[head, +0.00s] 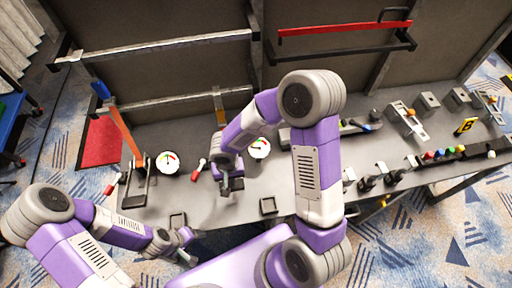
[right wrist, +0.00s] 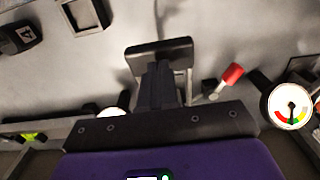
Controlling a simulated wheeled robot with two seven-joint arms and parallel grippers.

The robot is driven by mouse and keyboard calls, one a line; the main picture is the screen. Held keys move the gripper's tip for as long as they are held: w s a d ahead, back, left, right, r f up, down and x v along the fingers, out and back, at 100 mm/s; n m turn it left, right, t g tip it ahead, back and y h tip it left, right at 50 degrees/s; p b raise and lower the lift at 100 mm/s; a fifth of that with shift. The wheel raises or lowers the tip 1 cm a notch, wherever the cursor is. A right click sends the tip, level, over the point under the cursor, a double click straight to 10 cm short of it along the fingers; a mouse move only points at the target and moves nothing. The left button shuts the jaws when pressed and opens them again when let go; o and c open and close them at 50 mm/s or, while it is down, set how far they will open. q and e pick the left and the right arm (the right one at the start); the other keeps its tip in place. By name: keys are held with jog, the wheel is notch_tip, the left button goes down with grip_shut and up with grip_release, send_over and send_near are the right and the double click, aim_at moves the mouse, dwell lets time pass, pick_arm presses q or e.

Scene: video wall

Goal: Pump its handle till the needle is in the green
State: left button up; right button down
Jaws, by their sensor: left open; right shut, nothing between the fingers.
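Two white round gauges stand on the grey bench, a left one (head: 168,162) and a right one (head: 259,148); the left one also shows in the right wrist view (right wrist: 290,104). A left orange lever handle (head: 122,130) rises from a black bracket (head: 134,190). A second orange handle (head: 219,104) stands behind my right arm, its lower part hidden. My right gripper (head: 226,187) is shut and empty, low over the bench by a dark crossbar (right wrist: 160,53); contact is unclear. My left gripper (head: 185,246) is open before the bench's front edge.
Red-knobbed small levers stand by each gauge, one at the left (head: 113,184) and one near my right gripper (head: 200,165). Square frames (head: 268,205) lie near the front edge. Coloured knobs (head: 440,153) and fixtures fill the right side. A red bar (head: 345,28) hangs behind.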

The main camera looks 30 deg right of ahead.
notch_tip(320, 180, down, 10)
jog(key=b, duration=1.1)
jog(key=shift+s+r, duration=0.15)
jog(key=shift+r, duration=0.15)
notch_tip(320, 180, up, 9)
jog(key=p, duration=0.6)
jog(key=shift+r+p, duration=0.2)
jog(key=shift+p, duration=0.1)
jog(key=shift+f, duration=0.15)
dwell(0.4)
notch_tip(320, 180, down, 10)
jog(key=b, duration=1)
notch_tip(320, 180, up, 10)
jog(key=p, duration=0.7)
jog(key=shift+r, duration=0.2)
jog(key=shift+f, duration=0.1)
